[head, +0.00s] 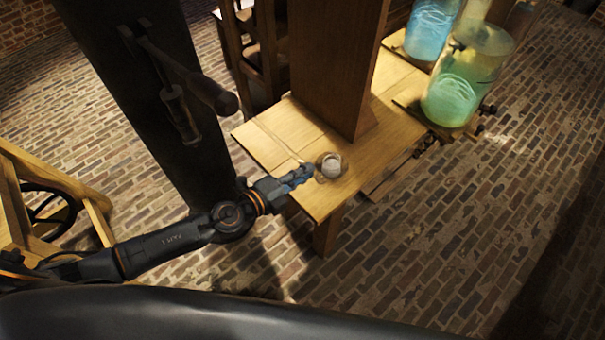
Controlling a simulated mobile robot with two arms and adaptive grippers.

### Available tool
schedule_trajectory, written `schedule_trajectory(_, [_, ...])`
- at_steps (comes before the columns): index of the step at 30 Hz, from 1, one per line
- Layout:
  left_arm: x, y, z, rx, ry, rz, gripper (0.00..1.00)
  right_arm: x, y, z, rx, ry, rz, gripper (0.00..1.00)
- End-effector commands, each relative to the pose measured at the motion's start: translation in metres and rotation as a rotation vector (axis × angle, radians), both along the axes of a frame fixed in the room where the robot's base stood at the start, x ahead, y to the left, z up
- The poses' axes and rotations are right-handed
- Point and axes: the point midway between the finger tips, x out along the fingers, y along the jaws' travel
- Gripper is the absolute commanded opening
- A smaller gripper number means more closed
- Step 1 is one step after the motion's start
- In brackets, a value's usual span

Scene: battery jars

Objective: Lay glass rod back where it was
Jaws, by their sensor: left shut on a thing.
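My left gripper (298,177) reaches in from the left, low over the near left end of the wooden table (270,150). It is shut on the glass rod (279,140), which shows only as a thin pale line running from the fingers up and left over the table top. Whether the rod touches the wood I cannot tell. A small round pot with a pale top (331,166) stands on the table just right of the fingertips. My right gripper is not in view.
A thick wooden post (335,60) rises from the table behind the pot. Glass jars with green liquid (453,95) and blue liquid (428,32) stand at the far right. A dark column (140,70) stands left of the table. The table's left end has bare wood.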

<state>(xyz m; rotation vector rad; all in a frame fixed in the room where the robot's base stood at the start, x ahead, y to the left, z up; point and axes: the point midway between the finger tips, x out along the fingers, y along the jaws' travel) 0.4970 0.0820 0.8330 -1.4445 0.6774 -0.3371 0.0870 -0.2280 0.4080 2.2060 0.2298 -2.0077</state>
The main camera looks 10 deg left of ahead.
Motion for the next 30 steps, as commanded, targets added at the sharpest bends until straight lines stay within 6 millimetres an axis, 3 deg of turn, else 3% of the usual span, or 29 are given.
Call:
schedule_trajectory(11, [0.002,0.002,-0.017,0.015,-0.008,-0.009,0.0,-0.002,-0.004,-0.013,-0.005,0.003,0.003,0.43])
schedule_trajectory(30, [0.002,0.002,-0.09,0.014,-0.008,-0.008,0.0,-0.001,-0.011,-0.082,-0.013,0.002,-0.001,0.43])
